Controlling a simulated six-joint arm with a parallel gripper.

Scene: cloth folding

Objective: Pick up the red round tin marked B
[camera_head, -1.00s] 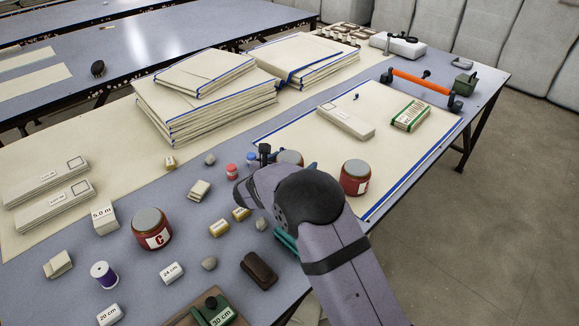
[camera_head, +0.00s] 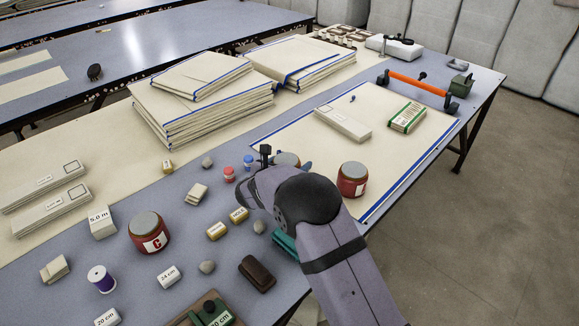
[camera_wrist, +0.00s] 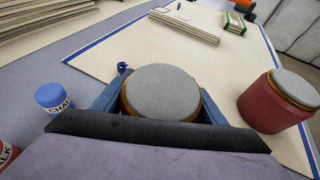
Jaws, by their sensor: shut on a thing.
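A round tin with a grey lid (camera_wrist: 160,90) sits between the two blue fingers of my gripper (camera_wrist: 160,103) in the wrist view. The fingers are closed on its sides. In the head view only the top of this tin (camera_head: 287,158) shows behind my wrist; its label is hidden, so I cannot read its letter. A second red round tin (camera_head: 352,180) stands on the cream cloth to the right, also in the wrist view (camera_wrist: 270,102); its letter is not readable. A red tin marked C (camera_head: 149,236) stands on the table at the left.
Red and blue chalk pots (camera_head: 229,174) (camera_head: 248,162) stand left of my gripper. Several small labelled blocks and stones lie nearer the front. Folded cloth stacks (camera_head: 205,105) rise behind.

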